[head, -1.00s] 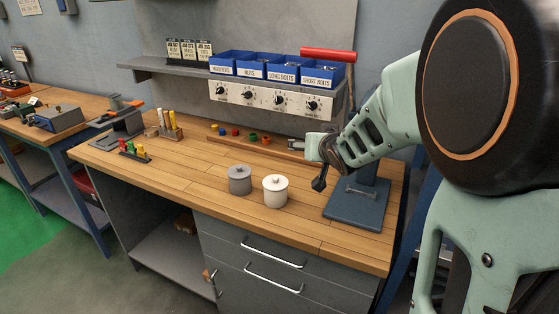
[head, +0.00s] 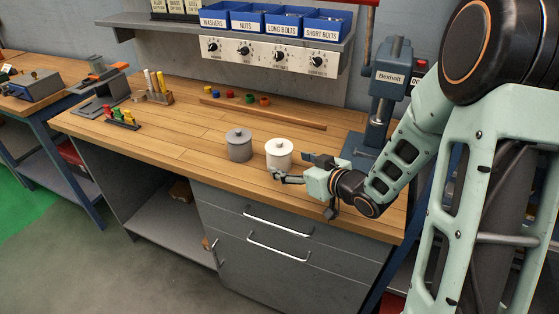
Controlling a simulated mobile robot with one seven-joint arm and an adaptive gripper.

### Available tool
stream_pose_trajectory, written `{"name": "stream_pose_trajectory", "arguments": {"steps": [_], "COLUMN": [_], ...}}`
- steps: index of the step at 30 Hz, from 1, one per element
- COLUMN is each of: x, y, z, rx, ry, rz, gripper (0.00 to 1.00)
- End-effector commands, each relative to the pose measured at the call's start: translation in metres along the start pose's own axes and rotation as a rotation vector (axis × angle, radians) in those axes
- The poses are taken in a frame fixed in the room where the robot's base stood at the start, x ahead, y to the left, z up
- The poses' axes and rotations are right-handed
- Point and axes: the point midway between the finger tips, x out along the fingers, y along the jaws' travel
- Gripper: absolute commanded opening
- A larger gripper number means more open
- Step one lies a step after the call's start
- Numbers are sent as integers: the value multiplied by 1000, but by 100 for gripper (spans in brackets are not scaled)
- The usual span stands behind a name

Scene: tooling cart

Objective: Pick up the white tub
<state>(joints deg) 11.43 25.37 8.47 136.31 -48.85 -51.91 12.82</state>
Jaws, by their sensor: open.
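Nothing is held.
A grey lidded tub (head: 239,146) stands just left of the white one. A drill press (head: 388,85) stands behind my arm at right. A wooden strip (head: 265,113) with coloured pieces lies behind. A shelf with blue bins (head: 275,22) overhangs the back.

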Motion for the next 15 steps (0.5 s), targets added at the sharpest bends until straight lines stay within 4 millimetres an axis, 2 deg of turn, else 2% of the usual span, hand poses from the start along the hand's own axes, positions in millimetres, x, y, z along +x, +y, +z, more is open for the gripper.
{"name": "stream_pose_trajectory", "arguments": {"steps": [5,12,15], "x": [14,49,57], "y": [-1,-3,-2], "z": [-1,-4,-4], "rx": [0,1,1], "ry": [-1,-2,-1], "rz": [-1,-1,1], "gripper": [70,70,70]}}
